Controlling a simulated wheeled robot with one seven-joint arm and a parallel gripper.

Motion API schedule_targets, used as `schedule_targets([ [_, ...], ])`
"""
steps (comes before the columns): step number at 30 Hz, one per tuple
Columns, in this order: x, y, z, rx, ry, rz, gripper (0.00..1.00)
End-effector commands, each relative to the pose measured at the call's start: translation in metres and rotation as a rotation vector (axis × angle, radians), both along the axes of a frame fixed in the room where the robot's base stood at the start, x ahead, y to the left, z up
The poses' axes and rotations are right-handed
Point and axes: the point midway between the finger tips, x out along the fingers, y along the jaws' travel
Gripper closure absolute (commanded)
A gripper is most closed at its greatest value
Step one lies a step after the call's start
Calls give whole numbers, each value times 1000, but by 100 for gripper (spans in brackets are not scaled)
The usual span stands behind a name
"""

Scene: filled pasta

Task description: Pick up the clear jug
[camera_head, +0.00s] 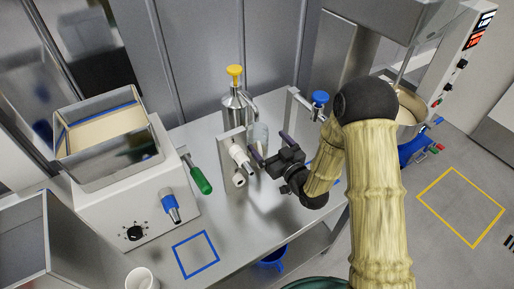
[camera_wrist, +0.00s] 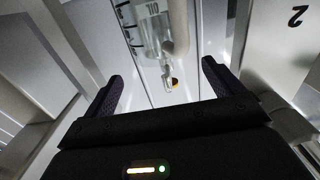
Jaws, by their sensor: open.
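The clear jug (camera_head: 260,134) stands on the metal table, in front of a steel canister with a yellow knob (camera_head: 235,75). Its lower part is partly hidden by my gripper in the head view. My gripper (camera_head: 269,150) is open and empty, its two fingers pointing toward the jug. In the wrist view the jug (camera_wrist: 152,28) shows at the top with dark marks and lettering. It lies beyond the open fingers (camera_wrist: 161,82), roughly between their directions. I cannot tell the exact gap.
A metal block with white nozzles (camera_head: 238,158) stands close left of my gripper. A blue-knobbed post (camera_head: 320,98) rises at the right. A machine with a hopper (camera_head: 110,150) stands left. A blue square outline (camera_head: 197,254) marks bare table in front.

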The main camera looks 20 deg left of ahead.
Motion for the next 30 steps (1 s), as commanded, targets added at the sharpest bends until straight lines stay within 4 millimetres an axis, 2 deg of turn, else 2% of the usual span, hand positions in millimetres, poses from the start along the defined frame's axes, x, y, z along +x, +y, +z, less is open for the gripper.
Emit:
schedule_targets([
  [7,4,4,0,0,0,0,7],
  [18,32,38,-4,0,-1,0,7],
  [30,33,39,-6,-1,-1,0,7],
])
